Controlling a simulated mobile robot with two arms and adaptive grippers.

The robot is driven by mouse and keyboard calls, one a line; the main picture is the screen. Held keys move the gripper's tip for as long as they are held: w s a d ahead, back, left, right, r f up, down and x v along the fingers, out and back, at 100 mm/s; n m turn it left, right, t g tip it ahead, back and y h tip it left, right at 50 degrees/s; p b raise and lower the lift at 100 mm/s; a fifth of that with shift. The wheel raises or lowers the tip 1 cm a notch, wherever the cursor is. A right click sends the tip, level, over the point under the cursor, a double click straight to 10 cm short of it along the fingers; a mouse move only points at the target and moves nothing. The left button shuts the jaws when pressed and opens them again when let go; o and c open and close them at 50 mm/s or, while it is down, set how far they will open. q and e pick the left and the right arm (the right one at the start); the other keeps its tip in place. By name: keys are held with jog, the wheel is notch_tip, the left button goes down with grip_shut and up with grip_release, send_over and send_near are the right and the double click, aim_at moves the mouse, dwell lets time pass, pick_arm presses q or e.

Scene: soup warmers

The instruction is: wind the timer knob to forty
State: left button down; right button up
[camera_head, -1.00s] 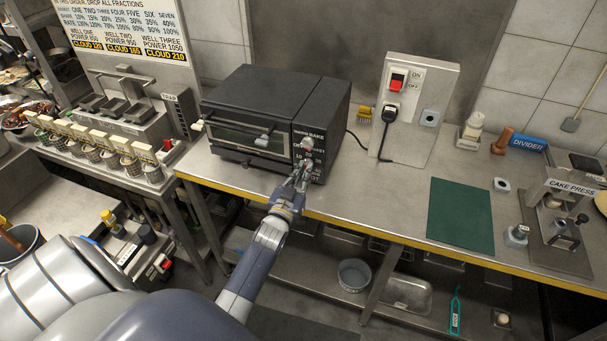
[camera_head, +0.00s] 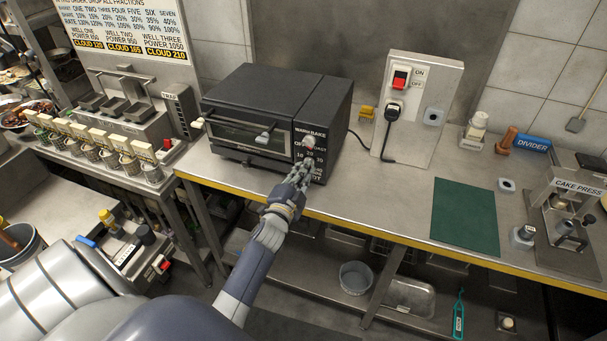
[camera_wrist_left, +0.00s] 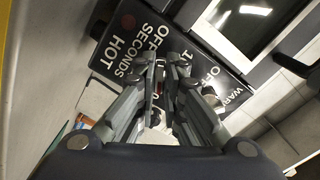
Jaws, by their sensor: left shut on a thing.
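The black toaster oven (camera_head: 265,105) stands on the steel counter, with its control panel (camera_head: 303,178) on the right of its front. My left gripper (camera_head: 308,163) is at this panel, shut on the timer knob, which the fingers almost wholly hide. In the left wrist view the two fingers (camera_wrist_left: 164,75) close in front of the panel's white lettering, where "OFF", "SECONDS" and "HOT" show. The knob's setting cannot be read. Another knob (camera_head: 310,142) sits higher on the panel, above the gripper. My right gripper is not in view.
A wall plate with a red switch (camera_head: 400,78) and a black plug (camera_head: 392,112) stands right of the oven. A green mat (camera_head: 465,216) and the cake press (camera_head: 570,210) are farther right. A row of small pots lines the left. The counter before the plate is clear.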

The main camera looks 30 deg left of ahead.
pick_arm(q)
jog(key=m+b, duration=0.1)
jog(key=m, duration=0.4)
jog(key=shift+f+m+b, duration=0.1)
jog(key=shift+m+b, duration=0.2)
jog(key=shift+b, duration=0.05)
jog(key=m+b, duration=0.1)
jog(key=m, duration=0.4)
jog(key=shift+m, duration=0.3)
jog(key=shift+r, duration=0.2)
jog(key=c, duration=1.7)
grip_release()
jog(key=shift+r, duration=0.1)
